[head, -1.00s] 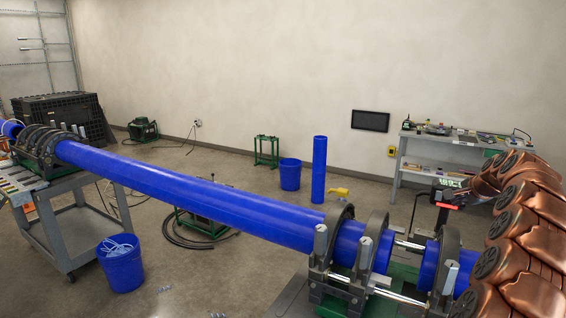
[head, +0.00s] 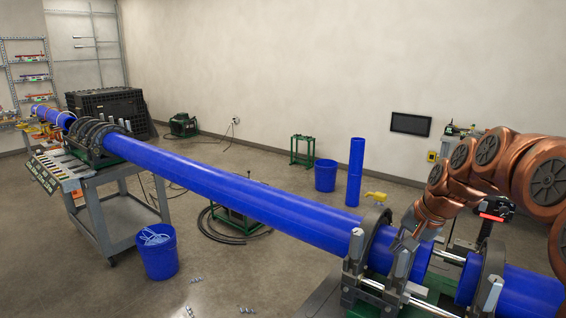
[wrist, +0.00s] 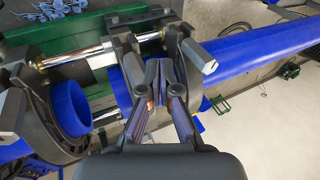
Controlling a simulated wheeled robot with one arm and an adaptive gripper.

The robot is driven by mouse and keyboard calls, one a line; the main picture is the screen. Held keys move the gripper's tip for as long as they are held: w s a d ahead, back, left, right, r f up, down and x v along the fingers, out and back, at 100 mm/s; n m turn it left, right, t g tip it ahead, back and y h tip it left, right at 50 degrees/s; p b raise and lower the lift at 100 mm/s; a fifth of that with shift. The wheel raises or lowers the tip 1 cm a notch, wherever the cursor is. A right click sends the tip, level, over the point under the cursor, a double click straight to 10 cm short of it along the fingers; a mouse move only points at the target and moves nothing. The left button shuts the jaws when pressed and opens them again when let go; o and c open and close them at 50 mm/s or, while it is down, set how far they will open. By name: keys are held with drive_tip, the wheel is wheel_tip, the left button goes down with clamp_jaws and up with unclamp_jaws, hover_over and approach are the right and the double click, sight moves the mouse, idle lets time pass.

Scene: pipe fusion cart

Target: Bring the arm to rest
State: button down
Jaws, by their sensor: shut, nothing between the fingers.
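My gripper (wrist: 158,72) shows in the wrist view with its two dark fingers closed together and nothing between them. It hovers in front of a blue pipe section held in a grey clamp. In the head view my copper arm comes in from the right and bends down toward the clamp beside the long blue pipe (head: 240,195). The gripper itself is hard to make out there against the dark clamp parts. I cannot tell whether the fingers touch the pipe or clamp.
The fusion machine's clamp rings (head: 375,235) and steel rods lie close under the arm. A short blue pipe end (wrist: 68,108) sits left of the gripper. A cart (head: 115,215) supports the far pipe end. A blue bucket (head: 158,255) stands on otherwise largely open floor.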

drive_tip(key=s+a+f+n+g, duration=0.2)
drive_tip(key=s+a, duration=0.2)
drive_tip(key=s, duration=0.4)
drive_tip(key=s+a+f+n+g, duration=0.15)
drive_tip(key=s+a, duration=0.25)
drive_tip(key=s, duration=0.4)
drive_tip(key=s+f+n+g+h, duration=0.1)
drive_tip(key=s+f+n, duration=0.15)
drive_tip(key=s, duration=0.75)
drive_tip(key=s+f+n+g+h, duration=0.15)
drive_tip(key=s+f, duration=0.25)
drive_tip(key=s, duration=0.6)
wheel_tip(320, 180, down, 10)
drive_tip(key=b, duration=1)
drive_tip(key=shift+s+a+f, duration=0.2)
drive_tip(key=shift+d, duration=0.15)
